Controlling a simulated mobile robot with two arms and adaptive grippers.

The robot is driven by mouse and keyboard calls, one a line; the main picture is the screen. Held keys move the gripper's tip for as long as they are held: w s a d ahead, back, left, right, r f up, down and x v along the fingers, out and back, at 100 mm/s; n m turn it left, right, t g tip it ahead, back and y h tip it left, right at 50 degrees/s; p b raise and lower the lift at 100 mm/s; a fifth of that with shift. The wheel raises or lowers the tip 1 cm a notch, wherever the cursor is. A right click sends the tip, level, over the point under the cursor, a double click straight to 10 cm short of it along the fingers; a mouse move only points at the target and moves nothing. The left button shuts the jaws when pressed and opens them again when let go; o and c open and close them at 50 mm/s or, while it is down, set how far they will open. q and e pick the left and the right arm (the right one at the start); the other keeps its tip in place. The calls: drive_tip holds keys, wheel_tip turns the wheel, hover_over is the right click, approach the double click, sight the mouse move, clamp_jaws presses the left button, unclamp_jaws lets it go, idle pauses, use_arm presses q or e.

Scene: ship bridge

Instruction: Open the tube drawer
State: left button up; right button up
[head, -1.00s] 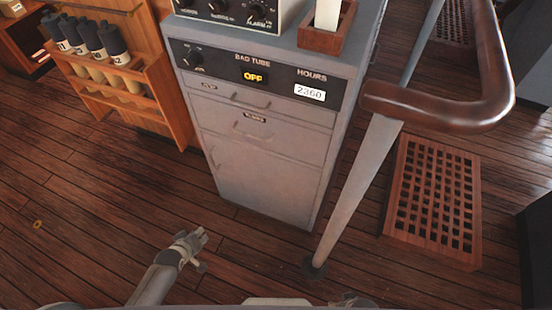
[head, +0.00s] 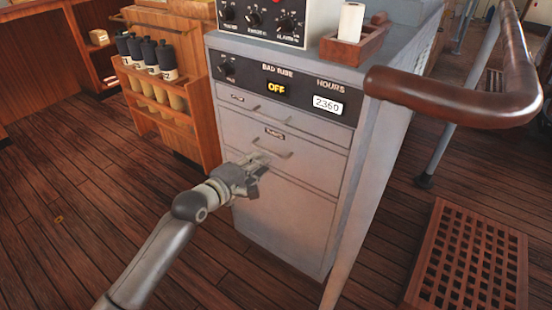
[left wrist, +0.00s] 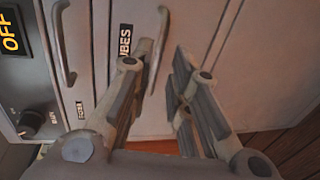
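The tube drawer (head: 315,160) is the second drawer of the grey cabinet and looks shut. Its dark label (head: 275,134) sits above a curved metal handle (head: 285,154). In the left wrist view the label reads "TUBES" (left wrist: 125,40), beside the handle (left wrist: 160,28). My left gripper (head: 258,160) is at the left end of this handle, partly hiding it. In the left wrist view the gripper (left wrist: 164,52) is open, with the handle appearing between its fingertips. I cannot tell whether they touch it. My right gripper is not in view.
A narrower drawer with its own handle (head: 270,116) is above, under the "BAD TUBE" panel (head: 240,82). A brown handrail (head: 440,100) curves at the right. A wooden grating (head: 470,260) lies on the floor.

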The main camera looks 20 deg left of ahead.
sight(274, 155)
use_arm(q)
drive_tip(key=shift+b+x, duration=0.85)
drive_tip(key=shift+x, duration=3.15)
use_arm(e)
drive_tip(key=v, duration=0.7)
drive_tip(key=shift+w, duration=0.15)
use_arm(q)
drive_tip(key=shift+c, duration=0.2)
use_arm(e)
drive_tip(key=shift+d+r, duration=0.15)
use_arm(q)
clamp_jaws()
